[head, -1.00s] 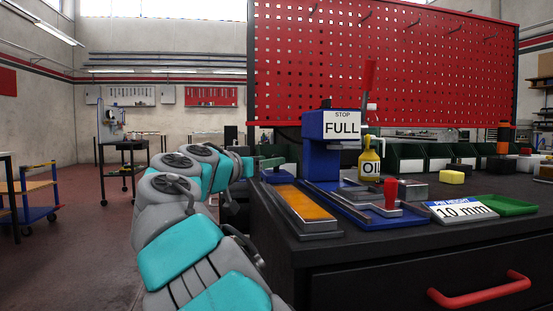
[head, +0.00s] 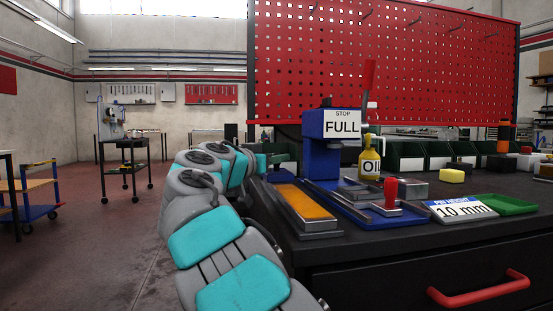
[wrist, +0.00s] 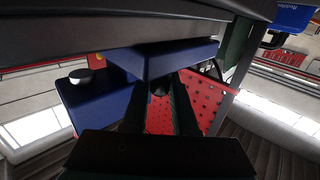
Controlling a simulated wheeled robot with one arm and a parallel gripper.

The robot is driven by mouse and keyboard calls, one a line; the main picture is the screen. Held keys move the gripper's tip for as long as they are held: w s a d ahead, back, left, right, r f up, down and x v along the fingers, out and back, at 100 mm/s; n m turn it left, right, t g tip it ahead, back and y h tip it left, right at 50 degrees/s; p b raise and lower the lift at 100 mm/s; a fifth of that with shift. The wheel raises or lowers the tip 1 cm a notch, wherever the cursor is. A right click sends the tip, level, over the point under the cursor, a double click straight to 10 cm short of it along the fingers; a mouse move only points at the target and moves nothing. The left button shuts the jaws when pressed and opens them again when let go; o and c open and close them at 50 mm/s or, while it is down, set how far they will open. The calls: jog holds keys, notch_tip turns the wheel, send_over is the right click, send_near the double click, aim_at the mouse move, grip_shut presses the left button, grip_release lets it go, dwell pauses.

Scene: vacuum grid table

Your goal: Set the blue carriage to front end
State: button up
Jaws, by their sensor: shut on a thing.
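In the wrist view, which is tilted, the two dark fingers of my gripper (wrist: 160,106) reach up to a blue block (wrist: 178,58), which looks like the blue carriage. They are shut on a small dark round knob (wrist: 159,88) at its lower edge. Another blue body (wrist: 95,104) with a round metal knob (wrist: 81,77) is at its left. In the head view a blue upright (head: 321,158) with a "STOP FULL" sign (head: 342,123) stands on the bench.
The dark bench (head: 330,250) also holds an orange-topped plate (head: 304,203), a red-handled stamp (head: 391,193), a yellow oil bottle (head: 370,160), a "10 mm" sign (head: 461,209) and a green tray (head: 505,204). A red pegboard (head: 385,60) stands behind.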

grip_shut()
dwell(0.8)
